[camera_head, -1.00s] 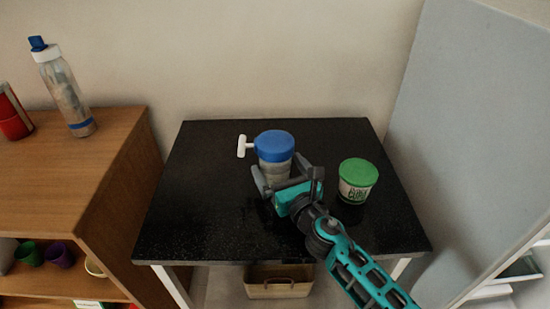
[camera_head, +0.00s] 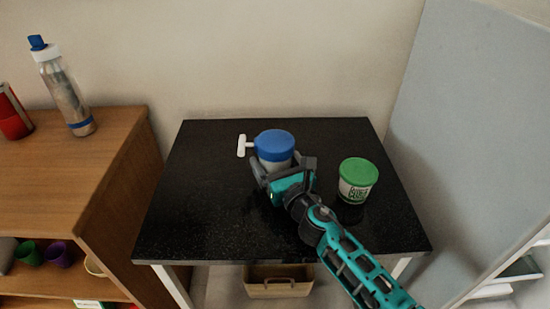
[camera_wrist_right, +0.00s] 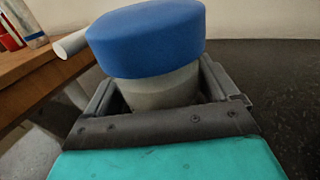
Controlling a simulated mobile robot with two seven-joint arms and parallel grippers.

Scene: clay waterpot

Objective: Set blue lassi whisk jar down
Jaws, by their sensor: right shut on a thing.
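The blue lassi whisk jar (camera_head: 274,146) has a blue lid, a pale grey body and a white T-shaped handle pointing left. It is upright at the black table (camera_head: 205,215); whether its base touches the top is hidden by my gripper. My right gripper (camera_head: 282,170) is shut on the jar's body from the front right. In the right wrist view the jar (camera_wrist_right: 148,40) sits between the fingers, with the lid above them. My left gripper is not in view.
A green-lidded tub (camera_head: 357,180) stands close to the right of my gripper. A wooden shelf (camera_head: 75,165) on the left holds a bottle (camera_head: 66,90) and a red container (camera_head: 12,115). A grey panel (camera_head: 470,130) borders the table's right side. The table's left and front are clear.

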